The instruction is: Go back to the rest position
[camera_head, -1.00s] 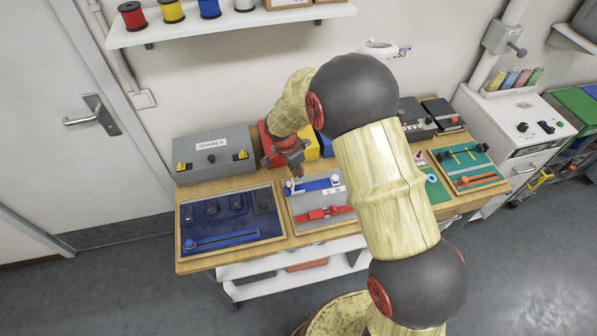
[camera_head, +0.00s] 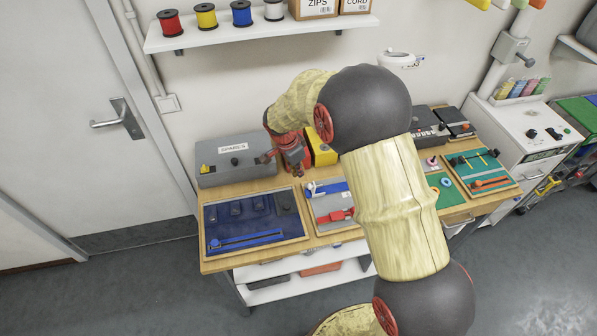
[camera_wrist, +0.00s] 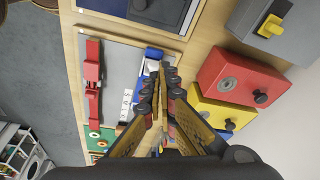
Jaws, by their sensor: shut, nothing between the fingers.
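My gripper (camera_head: 297,172) is shut and empty above the back of the wooden bench (camera_head: 236,262), in front of the coloured boxes. In the wrist view my gripper (camera_wrist: 163,75) points down over the bench, with its fingers together. Below it is a grey tray (camera_wrist: 119,62) with a red piece (camera_wrist: 93,85) and a blue and white piece (camera_wrist: 152,62). My arm hides part of the bench's middle.
A grey SPARES box (camera_head: 238,166) stands at the back left, beside red (camera_wrist: 230,83) and yellow (camera_wrist: 215,112) boxes. A blue tray (camera_head: 253,224) lies at the front left, a green tray (camera_head: 480,180) at the right. A spool shelf (camera_head: 280,30) hangs above.

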